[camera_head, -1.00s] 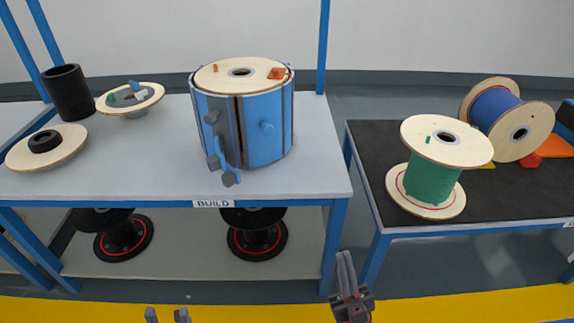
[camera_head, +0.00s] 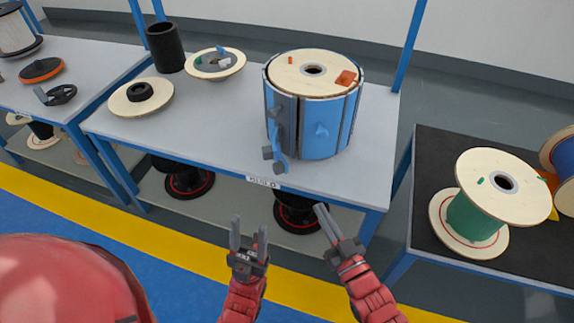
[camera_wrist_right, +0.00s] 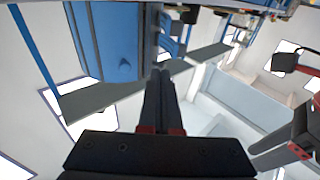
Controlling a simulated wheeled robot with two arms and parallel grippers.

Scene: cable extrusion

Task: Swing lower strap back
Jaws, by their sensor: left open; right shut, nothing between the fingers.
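A blue drum (camera_head: 341,128) with a wooden top disc stands on the grey build table. A blue strap piece with grey ends (camera_head: 278,152) hangs low at its front left, next to a grey-blue upright part (camera_head: 283,110). I cannot tell if this is the lower strap. My left gripper (camera_head: 249,226) is open and empty in front of the table, below the drum. My right gripper (camera_head: 321,209) is shut and empty, to its right, apart from the drum. In the right wrist view, the right fingers (camera_wrist_right: 160,88) are together and the drum (camera_wrist_right: 107,42) shows beyond them.
The build table (camera_head: 205,115) also holds a black cylinder (camera_head: 166,48) and flat wooden reels (camera_head: 140,98). A green spool (camera_head: 474,217) stands on the dark table at right. Black reels (camera_head: 188,181) sit on the lower shelf. The floor in front is clear.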

